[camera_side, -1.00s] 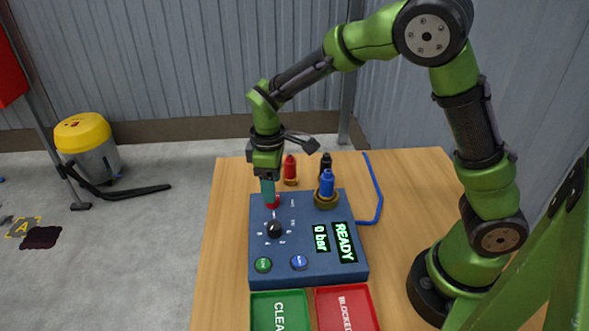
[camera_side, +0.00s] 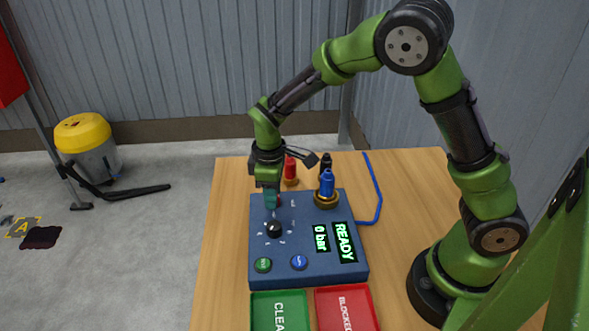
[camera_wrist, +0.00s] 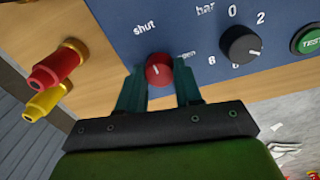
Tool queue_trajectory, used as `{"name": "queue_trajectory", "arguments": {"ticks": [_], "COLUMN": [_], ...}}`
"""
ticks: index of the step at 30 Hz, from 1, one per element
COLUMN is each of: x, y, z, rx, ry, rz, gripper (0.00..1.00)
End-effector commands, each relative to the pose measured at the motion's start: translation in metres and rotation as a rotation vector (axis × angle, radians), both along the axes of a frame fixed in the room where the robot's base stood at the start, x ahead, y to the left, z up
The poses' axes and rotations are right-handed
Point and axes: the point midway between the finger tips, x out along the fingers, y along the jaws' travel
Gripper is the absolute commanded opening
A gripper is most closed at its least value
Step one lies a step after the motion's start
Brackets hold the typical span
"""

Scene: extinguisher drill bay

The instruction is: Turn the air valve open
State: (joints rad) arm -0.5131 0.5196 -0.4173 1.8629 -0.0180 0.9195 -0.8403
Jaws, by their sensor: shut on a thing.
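The air valve is a red knob (camera_wrist: 159,70) on the blue panel (camera_wrist: 185,25), with a "shut" label to its upper left and a partly hidden label to its right. A short white mark shows on its face. My gripper (camera_wrist: 159,82) is shut on the red knob, one teal finger on each side. In the side view my gripper (camera_side: 271,203) points down at the far left of the panel (camera_side: 262,275) and mostly hides the knob. The panel displays read "0 bar" (camera_side: 320,238) and "READY" (camera_side: 343,241).
A black dial (camera_side: 274,229) and green (camera_side: 263,265) and blue (camera_side: 299,262) buttons lie nearer the front. A blue nozzle (camera_side: 327,184) stands right of my gripper; a red one (camera_side: 290,168) stands behind. Green (camera_side: 262,300) and red (camera_side: 345,302) trays sit in front.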

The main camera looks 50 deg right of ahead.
Motion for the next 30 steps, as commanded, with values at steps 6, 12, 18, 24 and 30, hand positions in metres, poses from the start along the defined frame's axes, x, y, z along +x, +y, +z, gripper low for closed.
{"name": "queue_trajectory", "arguments": {"ticks": [6,12,18,24,30], "x": [0.0002,0.0004,0.0007,0.0008,0.0013], "y": [0.0001,-0.0001,0.0001,0.0005,0.0005], "z": [0.0004,0.0003,0.0,-0.0002,-0.0003], "rx": [0.0,0.0,0.001,0.001,0.0], "ry": [0.0,-0.001,0.0,0.0,0.0], "rz": [-0.017,-0.099,-0.252,-0.441,-0.631], "gripper": [0.04,0.04,0.04,0.04,0.04]}}
